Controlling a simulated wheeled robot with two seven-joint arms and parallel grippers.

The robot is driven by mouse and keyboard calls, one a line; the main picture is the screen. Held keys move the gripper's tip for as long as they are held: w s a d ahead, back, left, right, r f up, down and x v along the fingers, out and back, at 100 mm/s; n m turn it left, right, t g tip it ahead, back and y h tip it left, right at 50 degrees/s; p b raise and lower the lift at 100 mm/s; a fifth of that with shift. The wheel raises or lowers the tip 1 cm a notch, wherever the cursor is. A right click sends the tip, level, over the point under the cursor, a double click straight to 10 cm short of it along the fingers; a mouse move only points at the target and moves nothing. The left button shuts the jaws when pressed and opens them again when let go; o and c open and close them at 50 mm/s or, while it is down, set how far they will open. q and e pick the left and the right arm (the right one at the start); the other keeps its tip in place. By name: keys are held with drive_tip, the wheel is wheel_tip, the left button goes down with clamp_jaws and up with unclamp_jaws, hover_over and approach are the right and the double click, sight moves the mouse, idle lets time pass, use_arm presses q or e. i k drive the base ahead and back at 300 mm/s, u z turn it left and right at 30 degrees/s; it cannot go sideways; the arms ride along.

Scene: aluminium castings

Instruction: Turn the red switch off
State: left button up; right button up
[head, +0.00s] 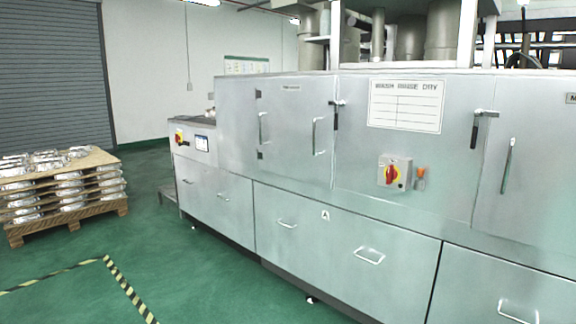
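A red rotary switch (391,174) on a yellow backing sits on a grey box on the front of the large metal washing machine (300,200). Its handle looks tilted slightly from upright; its exact setting is too small to read. A small orange part (421,173) is mounted just right of the box. A second red and yellow switch (179,137) is at the machine's far left end, beside a small display panel (202,143). Neither of my grippers is in view.
A pallet (66,215) stacked with silvery castings stands on the left. Yellow and black floor tape (128,288) marks the green floor. Door handles (369,255) stick out from the machine's front. Open floor lies in front of the machine.

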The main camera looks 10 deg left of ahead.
sight(391, 174)
drive_tip(key=u, duration=0.6)
drive_tip(key=i, duration=2.65)
drive_tip(key=z, duration=1)
